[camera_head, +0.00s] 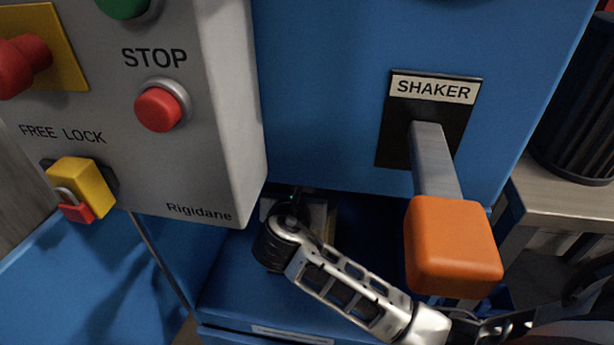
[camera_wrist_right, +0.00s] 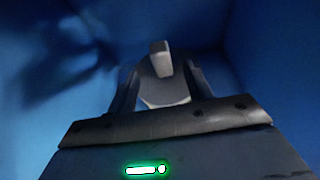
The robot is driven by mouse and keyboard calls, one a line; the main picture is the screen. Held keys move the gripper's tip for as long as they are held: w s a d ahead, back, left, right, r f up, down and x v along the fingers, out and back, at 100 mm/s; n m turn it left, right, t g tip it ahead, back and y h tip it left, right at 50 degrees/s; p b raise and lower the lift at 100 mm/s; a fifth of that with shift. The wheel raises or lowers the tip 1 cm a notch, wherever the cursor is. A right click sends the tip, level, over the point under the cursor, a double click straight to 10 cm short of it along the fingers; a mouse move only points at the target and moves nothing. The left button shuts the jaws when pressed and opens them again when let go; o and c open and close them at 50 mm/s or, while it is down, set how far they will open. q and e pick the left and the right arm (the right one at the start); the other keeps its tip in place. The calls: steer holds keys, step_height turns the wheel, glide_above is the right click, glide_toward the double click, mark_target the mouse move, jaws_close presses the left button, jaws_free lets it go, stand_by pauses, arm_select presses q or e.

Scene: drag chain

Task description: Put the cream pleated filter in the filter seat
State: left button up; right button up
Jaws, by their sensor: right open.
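My right arm reaches in from the lower right of the head view. Its dark wrist is inside the shadowed recess of the blue machine, and the fingers are hidden there. In the right wrist view my right gripper (camera_wrist_right: 160,75) is open, with its two dark fingers apart. A small grey upright piece (camera_wrist_right: 160,58) shows between the fingers; I cannot tell what it is or whether it is touched. A pale block-like piece (camera_head: 319,214) shows behind the wrist in the head view. I cannot make out the cream pleated filter or the filter seat for certain. My left gripper is out of view.
A shaker lever with an orange knob (camera_head: 452,246) juts out right of the recess, close to my arm. A grey control box (camera_head: 215,130) with a red stop button (camera_head: 158,109) overhangs the left. A black ribbed cylinder (camera_head: 577,110) stands on a bench (camera_head: 555,198) at right.

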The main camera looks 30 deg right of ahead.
steer(key=shift+v, duration=1.8)
steer(key=shift+p, duration=0.3)
